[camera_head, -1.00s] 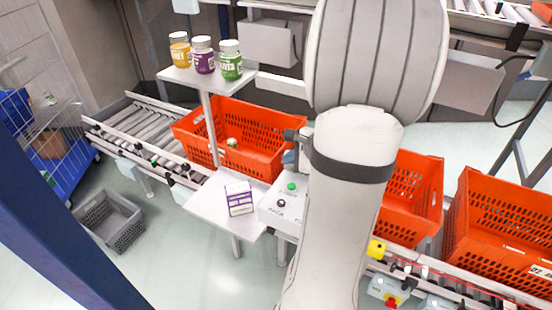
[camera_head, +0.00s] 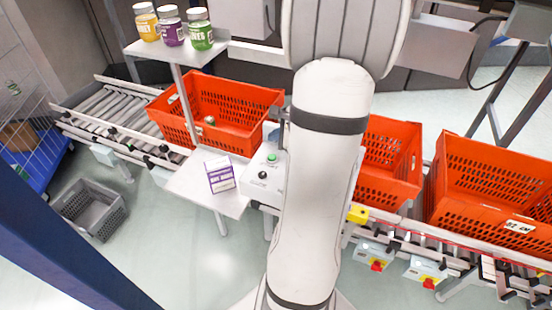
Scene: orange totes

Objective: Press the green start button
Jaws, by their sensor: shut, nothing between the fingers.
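The green start button (camera_head: 271,157) sits on top of a white control box (camera_head: 266,178), left of my arm. A black knob is on the same box, nearer the front. My arm comes down just right of the box and covers its right side. A dark part of my gripper (camera_head: 283,128) shows at the left edge of the arm, a little above and right of the button. It looks shut and empty, apart from the button. The rest of the gripper is hidden behind the arm.
A small platform (camera_head: 196,190) beside the box bears a purple-and-white carton (camera_head: 219,175). A shelf (camera_head: 225,47) above holds several jars. Orange totes (camera_head: 160,122) stand on the conveyor on both sides of my arm. A grey crate (camera_head: 106,225) lies on the floor at left.

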